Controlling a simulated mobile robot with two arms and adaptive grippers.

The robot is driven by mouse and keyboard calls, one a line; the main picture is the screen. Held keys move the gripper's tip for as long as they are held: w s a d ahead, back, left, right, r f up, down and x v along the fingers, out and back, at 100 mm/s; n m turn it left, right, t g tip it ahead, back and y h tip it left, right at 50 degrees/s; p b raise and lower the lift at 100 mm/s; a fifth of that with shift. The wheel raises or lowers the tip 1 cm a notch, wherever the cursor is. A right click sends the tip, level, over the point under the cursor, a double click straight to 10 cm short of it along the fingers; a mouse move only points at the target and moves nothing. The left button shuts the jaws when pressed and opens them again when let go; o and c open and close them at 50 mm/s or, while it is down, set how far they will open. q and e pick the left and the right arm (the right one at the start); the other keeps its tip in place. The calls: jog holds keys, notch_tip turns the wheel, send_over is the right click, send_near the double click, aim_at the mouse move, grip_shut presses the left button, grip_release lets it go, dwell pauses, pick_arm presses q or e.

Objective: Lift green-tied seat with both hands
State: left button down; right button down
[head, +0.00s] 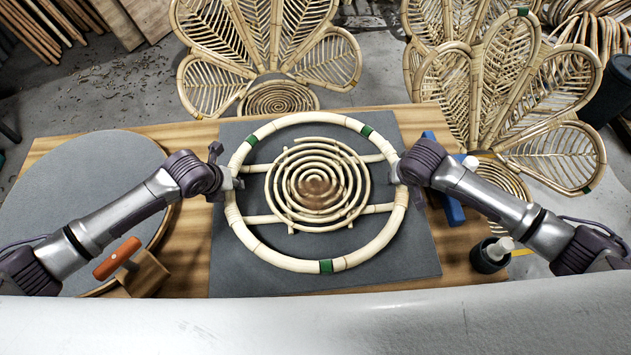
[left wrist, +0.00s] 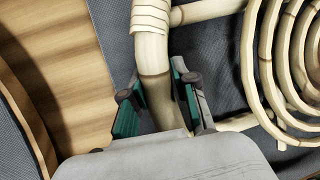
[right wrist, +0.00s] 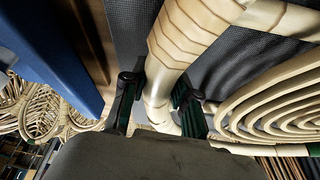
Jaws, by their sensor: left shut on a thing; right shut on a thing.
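The green-tied seat (head: 285,262) is a pale rattan ring with green bands, crossbars and a coiled spiral in the middle. It appears level over the grey mat (head: 420,262); any gap beneath it is hard to judge. My left gripper (head: 233,180) is shut on the ring's left side. In the left wrist view its fingers (left wrist: 158,92) sit on both sides of the rattan tube (left wrist: 151,52). My right gripper (head: 400,172) is shut on the ring's right side. In the right wrist view its fingers (right wrist: 158,98) straddle the tube beside a wrapped joint (right wrist: 188,38).
The mat lies on a wooden workbench (head: 188,255). A round grey board (head: 80,180) and an orange-handled tool (head: 117,258) are on the left. A blue tool (head: 450,207) and a dark cup (head: 490,256) are on the right. Rattan chairs (head: 505,85) stand behind.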

pick_arm(q)
jog(key=shift+w+r, duration=0.1)
jog(key=shift+r, duration=0.1)
pick_arm(e)
jog(key=shift+r, duration=0.15)
